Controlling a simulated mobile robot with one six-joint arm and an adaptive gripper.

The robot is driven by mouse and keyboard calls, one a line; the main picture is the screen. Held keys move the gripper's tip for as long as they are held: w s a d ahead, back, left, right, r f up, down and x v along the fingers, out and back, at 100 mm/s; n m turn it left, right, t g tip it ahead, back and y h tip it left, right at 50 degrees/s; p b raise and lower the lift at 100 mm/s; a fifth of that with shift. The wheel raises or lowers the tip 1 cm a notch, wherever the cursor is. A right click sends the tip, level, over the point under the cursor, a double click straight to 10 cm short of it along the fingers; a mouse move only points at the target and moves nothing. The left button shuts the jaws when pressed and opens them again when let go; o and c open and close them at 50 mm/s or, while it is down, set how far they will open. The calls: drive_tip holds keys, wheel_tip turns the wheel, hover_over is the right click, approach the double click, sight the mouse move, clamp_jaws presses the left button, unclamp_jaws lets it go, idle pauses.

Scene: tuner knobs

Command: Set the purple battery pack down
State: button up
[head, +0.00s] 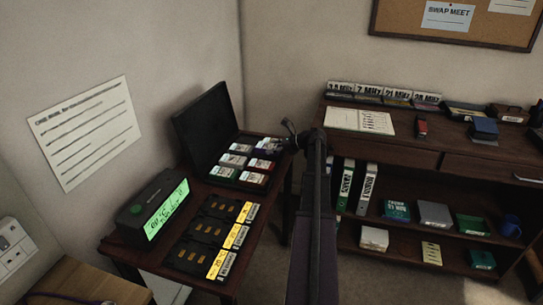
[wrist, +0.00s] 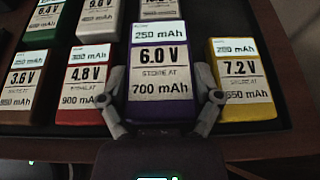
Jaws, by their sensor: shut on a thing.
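The purple battery pack (wrist: 159,113) is between the fingers of my gripper (wrist: 162,108) in the wrist view. Its label reads 250 mAh, 6.0 V, store at 700 mAh. The gripper is shut on its two sides. The pack looks nearer to the camera than the other packs around it; I cannot tell whether it touches the surface below. In the head view my arm ends at the right side of an open black case (head: 205,127) holding several packs, and the purple pack is hard to make out there.
In the wrist view a red 4.8 V pack (wrist: 88,92) lies left of the purple one and a yellow 7.2 V pack (wrist: 240,85) right of it. A green-lit display unit (head: 154,208) and dark charger slots (head: 205,235) share the desk. A shelf desk (head: 440,150) stands at right.

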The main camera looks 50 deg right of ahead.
drive_tip(key=shift+f+b, duration=1.1)
drive_tip(key=shift+f, duration=0.25)
drive_tip(key=shift+f, duration=0.1)
drive_tip(key=o, duration=1)
drive_tip(key=shift+o, duration=0.2)
drive_tip(key=shift+r, duration=0.2)
drive_tip(key=shift+s+d+r, duration=0.1)
drive_tip(key=shift+s+d, duration=0.05)
drive_tip(key=shift+s, duration=0.1)
drive_tip(key=p+v, duration=0.4)
drive_tip(key=v, duration=0.7)
drive_tip(key=shift+p, duration=0.3)
drive_tip(key=shift+s+d+r, duration=0.1)
drive_tip(key=shift+s, duration=0.05)
